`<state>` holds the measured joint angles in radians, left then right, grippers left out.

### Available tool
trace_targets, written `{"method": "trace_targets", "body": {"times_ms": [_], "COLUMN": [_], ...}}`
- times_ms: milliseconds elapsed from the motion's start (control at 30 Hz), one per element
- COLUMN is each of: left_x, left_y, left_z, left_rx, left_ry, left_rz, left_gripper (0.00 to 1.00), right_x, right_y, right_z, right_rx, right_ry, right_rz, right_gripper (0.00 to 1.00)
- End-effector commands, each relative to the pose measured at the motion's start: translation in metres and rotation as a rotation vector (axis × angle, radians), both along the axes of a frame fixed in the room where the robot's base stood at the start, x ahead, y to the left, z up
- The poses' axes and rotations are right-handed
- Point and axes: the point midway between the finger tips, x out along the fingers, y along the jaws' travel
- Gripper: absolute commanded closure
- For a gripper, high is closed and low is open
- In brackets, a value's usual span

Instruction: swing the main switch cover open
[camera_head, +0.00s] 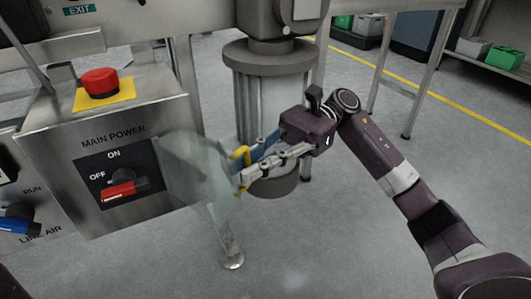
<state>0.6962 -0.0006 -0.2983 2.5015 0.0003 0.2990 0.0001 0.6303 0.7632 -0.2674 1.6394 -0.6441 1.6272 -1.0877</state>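The main switch cover (198,172) is a clear, pale panel. It stands out from the right side of the black MAIN POWER plate, swung away from the plate's face. The red switch handle (124,189) shows uncovered on the plate, near the OFF mark. My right gripper (243,167) is at the cover's right edge, with its fingers pointing left. A yellow piece (243,156) shows between the fingers at that edge. I cannot tell whether the fingers are closed on it. My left gripper is not in view.
A red emergency button (100,81) on a yellow plate sits on top of the steel control box (155,100). A grey column (250,95) stands behind my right gripper. The RUN switch (17,220) is at lower left. The floor (330,240) at lower middle is clear.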

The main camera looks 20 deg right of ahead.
Motion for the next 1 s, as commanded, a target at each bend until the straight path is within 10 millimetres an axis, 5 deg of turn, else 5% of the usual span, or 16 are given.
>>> {"method": "trace_targets", "body": {"times_ms": [533, 1000], "left_x": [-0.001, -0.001], "left_y": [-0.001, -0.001], "left_z": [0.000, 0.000], "left_rx": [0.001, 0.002], "left_ry": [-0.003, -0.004], "left_rz": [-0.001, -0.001], "left_gripper": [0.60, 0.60], "right_x": [0.031, 0.037], "right_y": [-0.090, -0.110], "right_z": [0.001, 0.000], "right_rx": [0.000, -0.002], "right_ry": [-0.001, 0.000], "right_rz": [-0.003, 0.000], "right_gripper": [0.87, 0.87]}}
